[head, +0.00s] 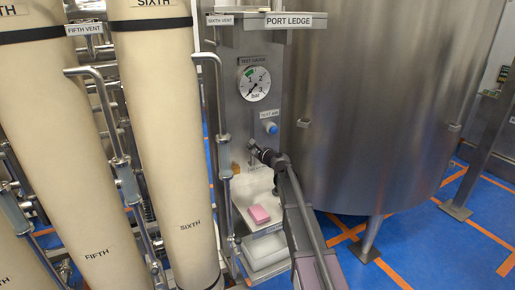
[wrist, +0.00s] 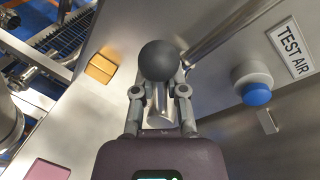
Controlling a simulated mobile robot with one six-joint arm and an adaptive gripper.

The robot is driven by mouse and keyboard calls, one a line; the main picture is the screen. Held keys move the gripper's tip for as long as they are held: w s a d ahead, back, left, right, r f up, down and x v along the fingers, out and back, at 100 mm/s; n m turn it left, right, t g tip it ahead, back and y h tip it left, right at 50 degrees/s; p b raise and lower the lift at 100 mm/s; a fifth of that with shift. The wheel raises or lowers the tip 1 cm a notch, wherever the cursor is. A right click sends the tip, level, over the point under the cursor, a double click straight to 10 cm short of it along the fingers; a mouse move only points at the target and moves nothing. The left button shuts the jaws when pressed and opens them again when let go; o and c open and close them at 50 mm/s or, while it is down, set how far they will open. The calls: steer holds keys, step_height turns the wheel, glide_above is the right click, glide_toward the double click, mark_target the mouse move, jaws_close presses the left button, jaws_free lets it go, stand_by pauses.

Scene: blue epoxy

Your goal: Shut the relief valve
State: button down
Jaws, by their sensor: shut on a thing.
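My gripper (wrist: 158,88) is shut on a black ball knob (wrist: 158,58), which sits between its fingertips in the wrist view. A short metal piece shows below the knob between the fingers. I take the knob to be the relief valve's handle, but no label on it shows. In the head view my gripper (head: 262,153) is at the front of the steel test panel (head: 235,120), below and left of the blue TEST AIR button (head: 271,128); it hides most of the knob there. A round pressure gauge (head: 254,83) is above, with a green band at its upper left.
The TEST AIR button also shows in the wrist view (wrist: 256,92), right of my gripper. A brass block (wrist: 101,68) is to its left. A pink block (head: 259,214) lies on a ledge below. Tan columns (head: 165,120) stand left, a large steel tank (head: 380,100) right.

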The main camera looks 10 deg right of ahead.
steer(key=shift+s+a+f+n, duration=0.1)
steer(key=shift+a+f+n, duration=0.25)
steer(key=shift+n, duration=0.45)
steer(key=shift+s+a+f+n+h+b, duration=0.1)
steer(key=shift+a+f+n+h+b, duration=0.3)
steer(key=shift+n, duration=0.7)
steer(key=shift+s+a+f+n+h+b, duration=0.15)
steer(key=shift+f+n+h+b, duration=0.25)
steer(key=shift+f+n+b, duration=0.5)
steer(key=shift+s+a+f+n+h+b, duration=0.15)
steer(key=shift+f+n+h, duration=0.3)
steer(key=shift+n, duration=0.85)
steer(key=c, duration=0.6)
jaws_free()
steer(key=shift+a, duration=0.1)
steer(key=shift+c, duration=0.2)
steer(key=shift+r, duration=0.1)
